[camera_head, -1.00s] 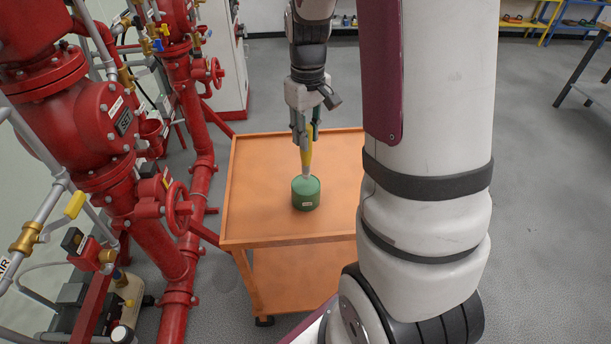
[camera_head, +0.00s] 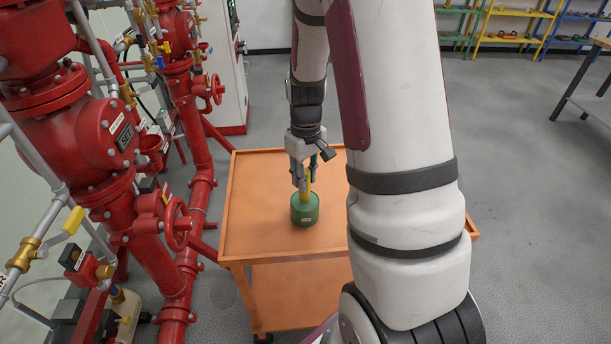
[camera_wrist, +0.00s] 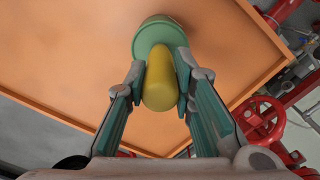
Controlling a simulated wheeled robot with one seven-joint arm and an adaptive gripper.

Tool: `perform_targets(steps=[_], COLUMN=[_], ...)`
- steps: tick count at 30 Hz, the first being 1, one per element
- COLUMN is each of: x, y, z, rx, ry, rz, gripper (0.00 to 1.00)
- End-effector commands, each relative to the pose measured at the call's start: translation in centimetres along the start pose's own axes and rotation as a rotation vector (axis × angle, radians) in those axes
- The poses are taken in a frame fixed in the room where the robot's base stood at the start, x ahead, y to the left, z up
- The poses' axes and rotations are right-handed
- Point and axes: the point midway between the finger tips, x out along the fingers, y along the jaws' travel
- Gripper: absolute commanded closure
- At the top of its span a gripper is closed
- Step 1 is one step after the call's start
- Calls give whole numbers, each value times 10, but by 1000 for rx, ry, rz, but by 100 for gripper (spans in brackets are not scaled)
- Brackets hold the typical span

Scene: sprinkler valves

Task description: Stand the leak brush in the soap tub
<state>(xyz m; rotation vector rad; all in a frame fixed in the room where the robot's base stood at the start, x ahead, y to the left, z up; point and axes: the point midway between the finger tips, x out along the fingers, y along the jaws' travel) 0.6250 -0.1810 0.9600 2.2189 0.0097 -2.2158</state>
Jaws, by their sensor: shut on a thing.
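The leak brush has a yellow handle (camera_head: 308,188), also large in the wrist view (camera_wrist: 160,82). My gripper (camera_head: 303,186) is shut on this handle, with a finger on each side of it in the wrist view (camera_wrist: 162,85). The green soap tub (camera_head: 305,212) stands on the orange cart top, directly under my gripper; it also shows in the wrist view (camera_wrist: 150,30). The brush is about upright and its lower end is at the tub's opening. The bristles are hidden, so I cannot tell how deep they sit or whether they touch the bottom.
The orange cart (camera_head: 250,235) has a clear top around the tub. Red pipes and valves, with a red handwheel (camera_head: 177,224), stand close to its left. Shelves (camera_head: 515,25) and a workbench (camera_head: 590,90) are farther off at the right.

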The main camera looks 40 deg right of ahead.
Motion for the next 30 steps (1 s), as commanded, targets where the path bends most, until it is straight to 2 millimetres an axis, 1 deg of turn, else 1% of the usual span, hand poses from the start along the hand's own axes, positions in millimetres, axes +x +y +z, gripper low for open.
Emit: perform_targets(steps=[1, 2, 3, 4, 13, 17, 20, 27, 30], x=[2, 1, 1, 1, 0, -9, -25, -75, -93], y=[0, 0, 0, 0, 0, 0, 0, 1, 1], z=[0, 0, 0, 0, 0, -1, -1, -1, -1], rx=[0, 0, 0, 0, 0, 0, -1, 0, -1], ry=[-1, 0, -1, -1, 0, 2, 5, 5, 4], rz=[0, 0, 0, 0, 0, 1, 2, 2, 2], gripper=[75, 68, 59, 57, 57, 57, 57, 57, 57])
